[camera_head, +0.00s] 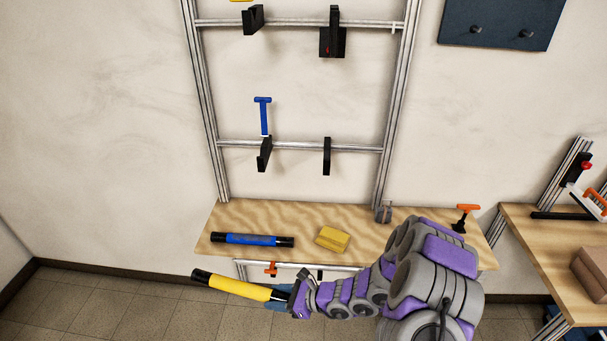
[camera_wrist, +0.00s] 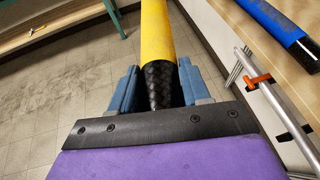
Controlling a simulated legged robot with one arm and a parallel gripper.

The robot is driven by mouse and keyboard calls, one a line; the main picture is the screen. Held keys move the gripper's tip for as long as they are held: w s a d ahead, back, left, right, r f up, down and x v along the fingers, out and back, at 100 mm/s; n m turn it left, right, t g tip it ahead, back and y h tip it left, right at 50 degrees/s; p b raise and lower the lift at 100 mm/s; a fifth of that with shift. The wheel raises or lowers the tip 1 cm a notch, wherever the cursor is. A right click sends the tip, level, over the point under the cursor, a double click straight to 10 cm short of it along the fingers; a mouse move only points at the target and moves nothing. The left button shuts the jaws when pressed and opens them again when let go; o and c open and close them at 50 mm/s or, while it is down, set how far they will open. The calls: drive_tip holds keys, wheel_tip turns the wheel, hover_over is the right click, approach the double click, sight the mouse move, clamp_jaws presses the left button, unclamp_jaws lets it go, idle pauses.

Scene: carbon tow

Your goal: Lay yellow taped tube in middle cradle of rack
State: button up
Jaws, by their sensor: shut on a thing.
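The yellow taped tube (camera_head: 240,288), black at its ends, is held by my gripper (camera_head: 292,299) near one black end. It slants out to the left, low in front of the bench. In the wrist view the blue fingers of my gripper (camera_wrist: 158,85) are shut around the black woven end, and the yellow part (camera_wrist: 156,35) runs away past the top edge. The metal rack (camera_head: 212,110) stands behind the bench. Its lower rail carries two black cradles (camera_head: 264,156), (camera_head: 327,157), both without a tube. The upper rail carries two more black holders (camera_head: 253,19), (camera_head: 333,38). The rack's top is cut off.
A tube with blue tape (camera_head: 252,239) and a yellow block (camera_head: 332,238) lie on the wooden bench (camera_head: 300,215). A blue T-shaped piece (camera_head: 263,115) stands at the left lower cradle. Orange-handled clamps (camera_head: 467,212) sit at the bench edges. Another bench (camera_head: 540,245) is at the right.

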drive_tip(key=w+d+r+m+t+h, duration=0.1)
drive_tip(key=w+d+r+m+t, duration=0.2)
drive_tip(key=w+d+r, duration=0.35)
drive_tip(key=w+d+r+m+t+h, duration=0.1)
drive_tip(key=d+r+m+t+h, duration=0.1)
drive_tip(key=d+r, duration=0.3)
drive_tip(key=w+d+r+m+t+h, duration=0.2)
drive_tip(key=d+r, duration=0.3)
drive_tip(key=r, duration=0.7)
drive_tip(key=w+d+r+m+t+h, duration=0.2)
drive_tip(key=d+r+m+h, duration=0.1)
drive_tip(key=r, duration=0.5)
drive_tip(key=shift+d+r+m+h, duration=0.15)
drive_tip(key=shift+d+m+h, duration=0.25)
drive_tip(key=shift+d+m, duration=0.5)
drive_tip(key=shift+d, duration=0.2)
